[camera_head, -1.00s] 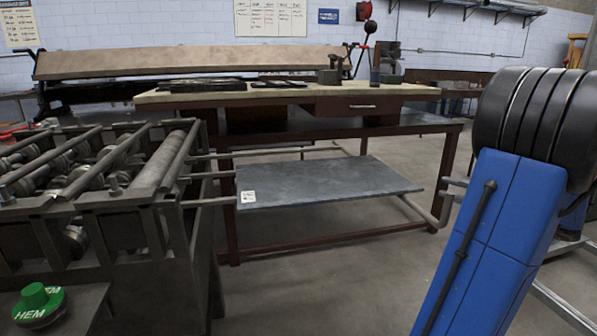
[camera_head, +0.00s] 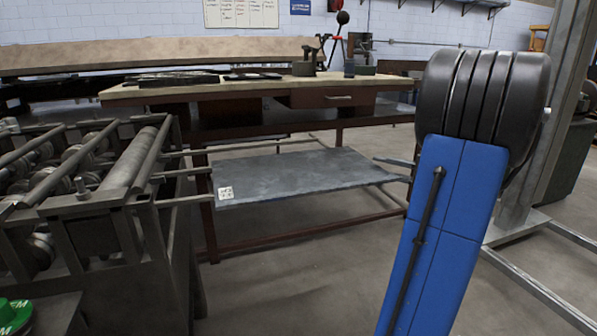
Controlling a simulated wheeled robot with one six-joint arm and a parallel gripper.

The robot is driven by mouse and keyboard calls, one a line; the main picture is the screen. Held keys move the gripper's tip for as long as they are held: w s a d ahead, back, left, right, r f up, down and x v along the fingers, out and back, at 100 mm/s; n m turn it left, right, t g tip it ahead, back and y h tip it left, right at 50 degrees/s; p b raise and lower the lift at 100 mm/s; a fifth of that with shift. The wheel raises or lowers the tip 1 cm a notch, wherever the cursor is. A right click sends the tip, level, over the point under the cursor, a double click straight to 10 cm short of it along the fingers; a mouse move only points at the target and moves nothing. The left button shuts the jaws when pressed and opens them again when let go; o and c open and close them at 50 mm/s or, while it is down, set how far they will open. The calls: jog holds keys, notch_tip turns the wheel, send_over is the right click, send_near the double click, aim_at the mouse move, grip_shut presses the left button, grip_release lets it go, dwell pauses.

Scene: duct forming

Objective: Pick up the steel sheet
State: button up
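The steel sheet (camera_head: 290,178) is a flat grey plate lying level on the rods beside the roll-forming machine, with a small white printed label at its near left corner. My gripper (camera_head: 394,169) shows only in part behind my blue arm link, at the sheet's right edge. Its two grey fingers look apart, one above and one below the level of that edge. The edge appears to lie between them, and I cannot see firm contact. The rest of the gripper is hidden by my arm.
A workbench (camera_head: 240,94) with tools stands behind the sheet. A grey metal post (camera_head: 550,120) rises at the right. The floor in front is clear.

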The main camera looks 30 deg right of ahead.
aim_at(365, 161)
jog(key=shift+x, duration=2.95)
jog(key=shift+r, duration=0.1)
grip_shut()
